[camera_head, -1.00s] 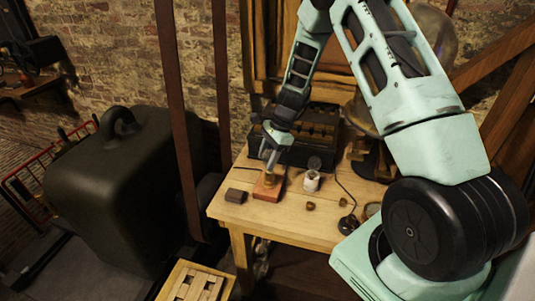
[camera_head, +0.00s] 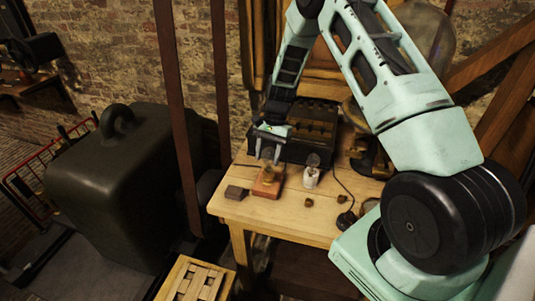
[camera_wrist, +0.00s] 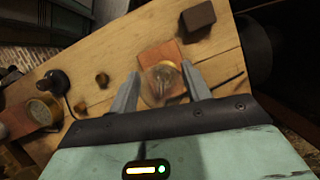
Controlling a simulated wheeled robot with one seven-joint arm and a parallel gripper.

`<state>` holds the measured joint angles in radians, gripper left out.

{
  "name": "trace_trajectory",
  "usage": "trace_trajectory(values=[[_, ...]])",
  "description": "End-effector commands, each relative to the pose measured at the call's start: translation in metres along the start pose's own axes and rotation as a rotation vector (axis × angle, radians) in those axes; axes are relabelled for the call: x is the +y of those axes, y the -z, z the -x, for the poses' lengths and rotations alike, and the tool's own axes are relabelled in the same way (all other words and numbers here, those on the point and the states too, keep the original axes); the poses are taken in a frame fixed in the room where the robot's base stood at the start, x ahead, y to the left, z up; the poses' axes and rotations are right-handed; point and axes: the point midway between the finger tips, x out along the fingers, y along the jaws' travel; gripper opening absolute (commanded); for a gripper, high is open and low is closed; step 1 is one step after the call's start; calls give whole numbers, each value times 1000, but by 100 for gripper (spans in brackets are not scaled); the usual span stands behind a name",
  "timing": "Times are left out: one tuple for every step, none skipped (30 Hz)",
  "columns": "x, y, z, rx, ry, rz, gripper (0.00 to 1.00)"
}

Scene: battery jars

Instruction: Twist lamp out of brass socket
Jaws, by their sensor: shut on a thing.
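A clear glass lamp (camera_wrist: 163,84) is between the two fingers of my gripper (camera_wrist: 162,84) in the wrist view. My gripper also shows in the head view (camera_head: 267,156), shut on the lamp and pointing down. The brass socket (camera_head: 269,174) stands on a reddish-brown block (camera_head: 267,188) near the table's left side, directly below the fingers. In the wrist view the block (camera_wrist: 160,54) shows behind the glass, and the lamp hides most of the socket. I cannot tell whether the lamp's base is still inside the socket.
A dark small block (camera_head: 236,193) lies left. Small brass pieces (camera_head: 309,202) and a dark battery crate (camera_head: 312,132) are nearby. The table's front strip is clear.

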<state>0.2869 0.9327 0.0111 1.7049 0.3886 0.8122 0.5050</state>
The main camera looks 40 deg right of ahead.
Motion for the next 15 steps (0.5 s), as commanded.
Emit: trace_trajectory(values=[[-1,-1,0,-1,-31,75,21],[-1,-1,0,-1,-54,131,21],[-1,-1,0,-2,-83,201,21],[0,-1,0,-2,-103,249,21],[0,0,0,-3,-119,289,21],[1,0,0,-3,-135,328,21],[1,0,0,-3,-143,347,21],[2,0,0,-3,-148,358,21],[2,0,0,-4,-149,363,21],[2,0,0,-4,-149,362,21],[2,0,0,-4,-149,361,21],[2,0,0,-4,-148,360,21],[2,0,0,-4,-148,360,21],[2,0,0,-4,-148,359,21],[2,0,0,-4,-148,359,21]])
